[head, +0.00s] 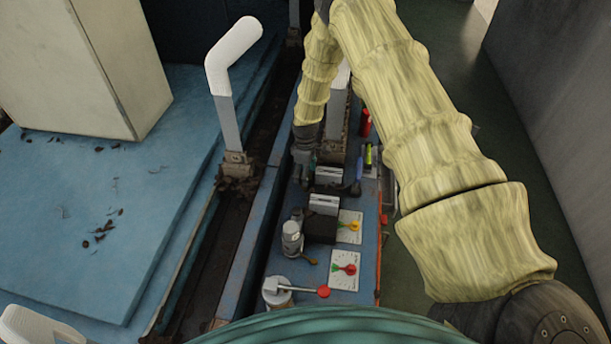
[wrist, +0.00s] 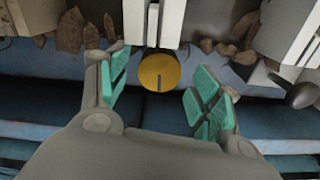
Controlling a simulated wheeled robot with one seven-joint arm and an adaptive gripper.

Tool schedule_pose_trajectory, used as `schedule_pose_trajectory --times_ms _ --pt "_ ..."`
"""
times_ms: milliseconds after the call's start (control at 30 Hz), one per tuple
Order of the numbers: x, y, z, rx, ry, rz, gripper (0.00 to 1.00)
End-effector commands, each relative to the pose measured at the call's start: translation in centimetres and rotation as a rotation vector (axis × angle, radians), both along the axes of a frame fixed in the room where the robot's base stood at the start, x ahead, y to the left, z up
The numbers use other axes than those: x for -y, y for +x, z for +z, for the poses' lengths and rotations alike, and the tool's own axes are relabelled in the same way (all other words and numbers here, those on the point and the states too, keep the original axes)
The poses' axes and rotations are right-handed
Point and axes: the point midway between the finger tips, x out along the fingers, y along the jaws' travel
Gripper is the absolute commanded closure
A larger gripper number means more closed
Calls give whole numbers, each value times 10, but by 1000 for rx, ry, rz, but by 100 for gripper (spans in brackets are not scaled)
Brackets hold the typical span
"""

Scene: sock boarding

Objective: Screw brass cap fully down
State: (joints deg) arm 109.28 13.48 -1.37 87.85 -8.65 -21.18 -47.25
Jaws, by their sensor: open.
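In the wrist view, the brass cap (wrist: 159,72) is a round gold disc with a dark slot or mark running down its lower half. It sits at the lower end of a pale grey block (wrist: 170,22). My gripper (wrist: 158,92) is open, with its green-padded fingers on the left and right of the cap and a gap on both sides. In the head view, my gripper (head: 304,160) is at the end of my yellow-sleeved arm, low over the far part of the blue bench. The cap cannot be made out there.
Nearer on the bench stand a dark block (head: 320,228), a grey cylinder (head: 291,240), a lever with a red knob (head: 323,291) and white dial plates with a yellow pointer (head: 350,226) and a red pointer (head: 344,269). A white bent sock form (head: 233,55) rises at left.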

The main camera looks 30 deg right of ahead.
Motion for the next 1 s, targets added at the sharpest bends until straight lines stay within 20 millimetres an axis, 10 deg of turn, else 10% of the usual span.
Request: schedule_pose_trajectory --times_ms 500,1000 --pt "0 0 82 1 1 -1 36" --pt "0 -1 102 -1 1 -1 36"
